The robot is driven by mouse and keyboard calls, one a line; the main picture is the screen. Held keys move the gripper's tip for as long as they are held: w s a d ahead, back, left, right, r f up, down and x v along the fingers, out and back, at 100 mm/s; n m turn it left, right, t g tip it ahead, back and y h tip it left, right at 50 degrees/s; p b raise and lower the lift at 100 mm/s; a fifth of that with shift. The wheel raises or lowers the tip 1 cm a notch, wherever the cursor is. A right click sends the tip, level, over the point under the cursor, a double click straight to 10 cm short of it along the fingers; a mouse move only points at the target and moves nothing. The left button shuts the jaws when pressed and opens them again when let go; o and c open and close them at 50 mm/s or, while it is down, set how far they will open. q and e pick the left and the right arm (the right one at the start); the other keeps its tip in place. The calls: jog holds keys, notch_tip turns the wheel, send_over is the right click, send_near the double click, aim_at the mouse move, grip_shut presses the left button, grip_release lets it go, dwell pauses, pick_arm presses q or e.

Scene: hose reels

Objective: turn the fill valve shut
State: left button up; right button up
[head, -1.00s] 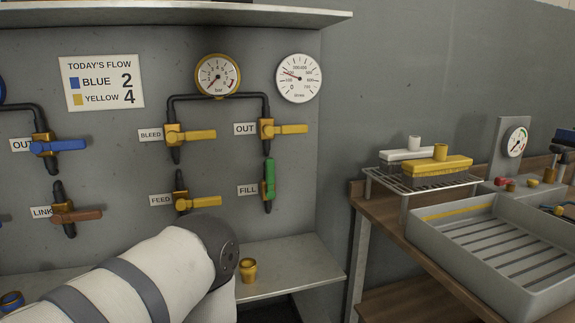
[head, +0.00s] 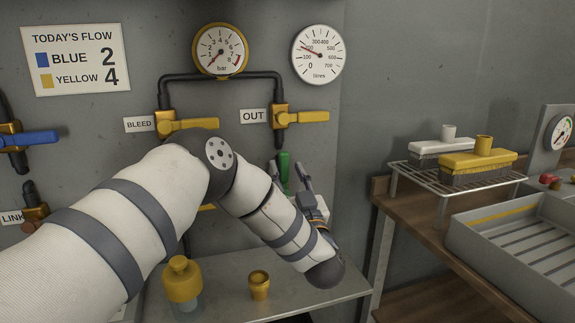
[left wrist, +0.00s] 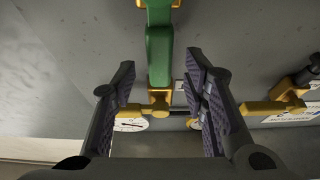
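The fill valve's green handle (head: 284,168) stands upright on the panel below the yellow OUT valve (head: 301,117). In the head view its lower part is hidden by my left arm and gripper. In the left wrist view the green handle (left wrist: 160,52) lies between the open fingers, with a gap on both sides. My left gripper (head: 288,176) is open at the handle and holds nothing; it also shows in the left wrist view (left wrist: 160,82). My right gripper is not in view.
The yellow BLEED valve (head: 188,125) is left of OUT. A bar gauge (head: 220,51) and a litres gauge (head: 319,55) are above. A yellow-topped bottle (head: 182,279) and a brass fitting (head: 259,285) stand on the shelf. A rack with brushes (head: 478,167) is at right.

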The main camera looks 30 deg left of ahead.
aim_at(285, 163)
pick_arm(q)
jog(key=shift+r+x, duration=0.2)
jog(key=shift+x, duration=0.75)
jog(key=shift+r+x, duration=0.2)
jog(key=shift+x, duration=0.8)
jog(key=shift+s+d, duration=0.1)
jog(key=shift+s, duration=0.05)
grip_shut()
